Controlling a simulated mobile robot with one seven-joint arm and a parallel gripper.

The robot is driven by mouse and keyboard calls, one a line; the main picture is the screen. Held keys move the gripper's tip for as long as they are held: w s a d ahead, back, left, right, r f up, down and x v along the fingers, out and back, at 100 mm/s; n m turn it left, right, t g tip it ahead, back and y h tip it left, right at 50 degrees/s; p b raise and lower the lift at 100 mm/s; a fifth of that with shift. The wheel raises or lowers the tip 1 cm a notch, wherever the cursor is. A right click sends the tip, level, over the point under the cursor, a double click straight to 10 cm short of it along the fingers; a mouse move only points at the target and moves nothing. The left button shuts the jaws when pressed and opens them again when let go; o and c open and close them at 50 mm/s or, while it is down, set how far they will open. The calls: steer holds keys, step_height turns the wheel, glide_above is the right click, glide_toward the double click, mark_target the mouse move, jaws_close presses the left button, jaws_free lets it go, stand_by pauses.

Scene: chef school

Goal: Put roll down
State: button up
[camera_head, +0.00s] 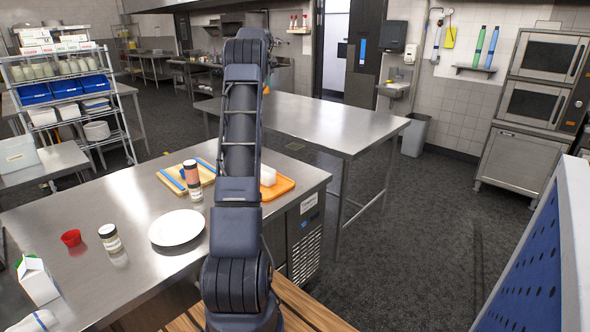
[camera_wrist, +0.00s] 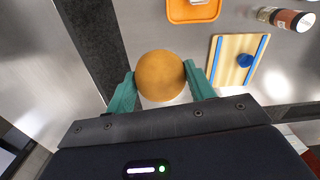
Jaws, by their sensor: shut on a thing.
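The roll (camera_wrist: 160,70) is a round, golden-brown bun in the wrist view. My gripper (camera_wrist: 161,82) is shut on it, with one green finger against each side. The roll is held above a steel surface. A bit of something white shows just below the roll, mostly hidden by it, and I cannot tell what it is. In the head view my own arm stands in front of the gripper, so the grip cannot be made out there.
The steel table (camera_head: 310,120) behind is largely clear.

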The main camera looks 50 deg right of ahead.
steer(key=m, duration=0.1)
glide_above(295, 167)
step_height(295, 167, down, 38)
steer(key=shift+s+a, duration=0.1)
steer(key=shift+a, duration=0.05)
stand_by(0.5)
steer(key=shift+f, duration=0.1)
steer(key=o, duration=1)
steer(key=shift+c, duration=0.2)
